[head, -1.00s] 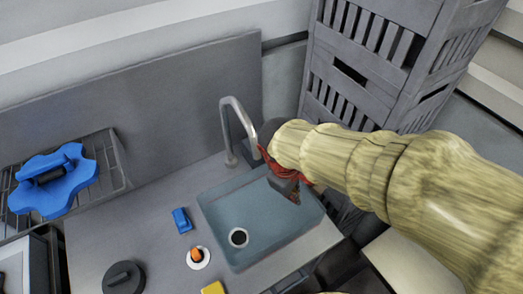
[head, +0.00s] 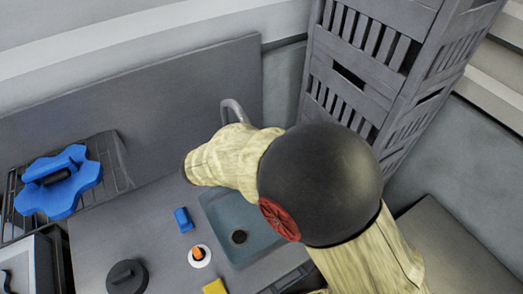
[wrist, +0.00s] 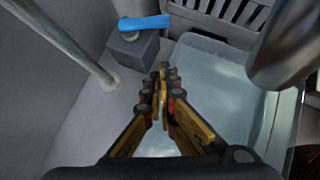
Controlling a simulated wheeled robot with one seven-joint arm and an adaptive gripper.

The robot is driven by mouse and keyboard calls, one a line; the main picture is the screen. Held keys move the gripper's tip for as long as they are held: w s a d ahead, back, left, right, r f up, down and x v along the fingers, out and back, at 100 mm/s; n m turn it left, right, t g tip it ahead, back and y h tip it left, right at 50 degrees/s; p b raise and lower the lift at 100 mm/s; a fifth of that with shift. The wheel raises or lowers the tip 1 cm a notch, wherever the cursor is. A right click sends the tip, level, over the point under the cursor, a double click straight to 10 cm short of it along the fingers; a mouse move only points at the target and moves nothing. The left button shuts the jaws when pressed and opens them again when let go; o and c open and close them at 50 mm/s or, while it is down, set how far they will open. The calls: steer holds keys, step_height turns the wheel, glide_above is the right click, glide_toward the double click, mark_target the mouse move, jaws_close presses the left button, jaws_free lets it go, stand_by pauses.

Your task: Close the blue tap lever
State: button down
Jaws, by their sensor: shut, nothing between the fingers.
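The blue tap lever (wrist: 145,22) is a flat bar lying across the top of a grey block (wrist: 133,47) in the wrist view. The block stands at the basin's rear edge, near the tap's stem (wrist: 62,40). My gripper (wrist: 163,72) is shut and empty. Its fingertips show just below and right of the block in the picture, apart from the lever, over the near corner of the basin. In the head view my arm hides the gripper and the lever; only the top of the curved tap (head: 232,108) shows.
The sink basin (head: 243,250) shows below my arm. A small blue object (head: 183,220), an orange-topped knob (head: 198,255) and a yellow block (head: 214,287) are on the counter. Grey crates (head: 345,75) stand behind right. A metal cylinder (wrist: 285,45) is close to the wrist camera at right.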

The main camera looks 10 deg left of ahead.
steer(key=w+d+f+b, duration=0.1)
steer(key=w+d+f, duration=0.3)
steer(key=w+f, duration=0.3)
steer(key=w, duration=0.3)
steer(key=shift+w+n+b, duration=0.3)
steer(key=shift+w+b, duration=0.05)
steer(key=shift+d, duration=0.1)
steer(key=shift+w+d+r, duration=0.1)
steer(key=shift+w+d, duration=0.3)
